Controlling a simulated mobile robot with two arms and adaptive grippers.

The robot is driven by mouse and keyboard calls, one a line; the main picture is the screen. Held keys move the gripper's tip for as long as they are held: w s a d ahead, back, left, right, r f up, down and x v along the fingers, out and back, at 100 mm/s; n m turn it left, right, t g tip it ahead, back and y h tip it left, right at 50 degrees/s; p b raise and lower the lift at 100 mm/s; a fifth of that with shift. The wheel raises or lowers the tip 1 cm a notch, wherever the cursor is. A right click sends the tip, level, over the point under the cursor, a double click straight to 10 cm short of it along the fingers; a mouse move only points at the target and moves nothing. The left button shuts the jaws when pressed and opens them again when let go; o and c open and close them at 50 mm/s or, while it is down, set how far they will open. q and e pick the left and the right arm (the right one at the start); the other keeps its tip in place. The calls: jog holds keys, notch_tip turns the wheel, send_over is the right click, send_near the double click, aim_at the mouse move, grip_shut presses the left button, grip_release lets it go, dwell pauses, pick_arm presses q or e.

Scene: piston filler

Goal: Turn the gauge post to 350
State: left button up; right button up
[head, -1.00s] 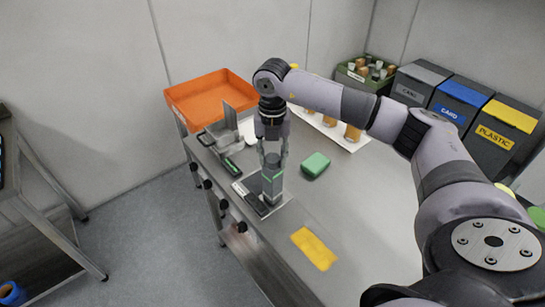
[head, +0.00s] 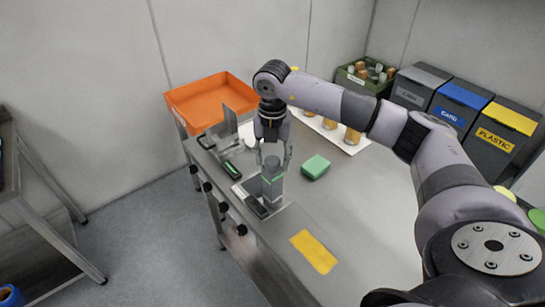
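The gauge post (head: 272,182) is a dark grey upright block with a green line, standing on a small metal base plate (head: 284,203) near the bench's left edge. My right gripper (head: 274,156) points down over it. Its two fingers are spread to either side of the post's top, with a gap showing. The gauge's scale and any number are too small to read. My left gripper is not in view.
A green block (head: 315,167) lies right of the post and a yellow mat (head: 314,251) lies in front. An orange tray (head: 212,98), a white tray with cans (head: 330,132) and bins (head: 460,103) stand behind. Black knobs (head: 241,229) line the bench's edge.

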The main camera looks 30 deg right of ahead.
jog(key=shift+o, duration=0.4)
notch_tip(320, 180, up, 12)
dwell(0.4)
jog(key=shift+f, duration=0.2)
dwell(0.3)
